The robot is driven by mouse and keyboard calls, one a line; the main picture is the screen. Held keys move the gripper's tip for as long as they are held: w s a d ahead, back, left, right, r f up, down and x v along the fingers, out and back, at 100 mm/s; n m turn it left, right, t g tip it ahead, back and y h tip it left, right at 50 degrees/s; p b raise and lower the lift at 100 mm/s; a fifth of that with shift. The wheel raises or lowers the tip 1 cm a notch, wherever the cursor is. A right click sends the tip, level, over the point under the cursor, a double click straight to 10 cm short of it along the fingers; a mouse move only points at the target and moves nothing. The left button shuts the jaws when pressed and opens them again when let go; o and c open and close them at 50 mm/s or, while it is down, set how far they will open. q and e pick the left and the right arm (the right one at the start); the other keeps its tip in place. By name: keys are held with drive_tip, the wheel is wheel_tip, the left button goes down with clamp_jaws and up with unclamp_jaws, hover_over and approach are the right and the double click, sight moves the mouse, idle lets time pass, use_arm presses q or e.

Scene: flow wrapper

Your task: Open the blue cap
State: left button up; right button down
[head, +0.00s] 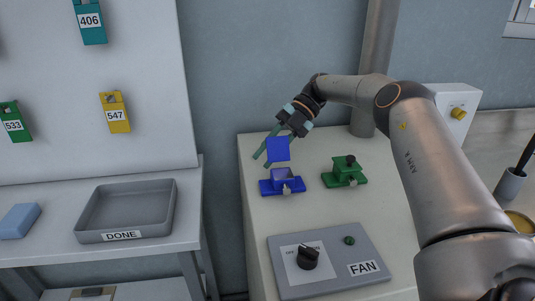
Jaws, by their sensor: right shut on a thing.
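The blue cap (278,149) is a flat blue plate standing raised above its blue base (283,187). The base sits on the pale cabinet top, and its paler blue inner part shows below the cap. My right gripper (264,148) reaches down from the upper right, with its teal fingers at the cap's upper left edge. It is shut on the blue cap; the exact contact is partly hidden. My left gripper is not in view.
A green fixture (344,172) with a black knob stands right of the blue base. In front is a grey FAN panel (326,262) with a black dial. A DONE tray (124,236) and a blue block (19,220) lie on the left table. Numbered tags hang on the white board.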

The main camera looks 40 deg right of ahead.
sight(267, 140)
idle(0.3)
drive_tip(key=c, duration=0.7)
unclamp_jaws()
drive_tip(key=r, duration=0.4)
drive_tip(key=shift+s+a, duration=0.1)
drive_tip(key=shift+a, duration=0.1)
drive_tip(key=shift+s+a+r, duration=0.1)
drive_tip(key=shift+s+r, duration=0.05)
drive_tip(key=shift+r, duration=0.1)
drive_tip(key=shift+s+a+r+b, duration=0.2)
drive_tip(key=shift+s+a+r, duration=1.15)
drive_tip(key=shift+s, duration=0.45)
drive_tip(key=shift+s+a+r+b, duration=0.25)
drive_tip(key=shift+s+a+r, duration=0.95)
drive_tip(key=shift+s+r, duration=0.4)
drive_tip(key=shift+s+a+r+b, duration=0.2)
drive_tip(key=shift+s+a+r, duration=1.1)
drive_tip(key=shift+s, duration=0.65)
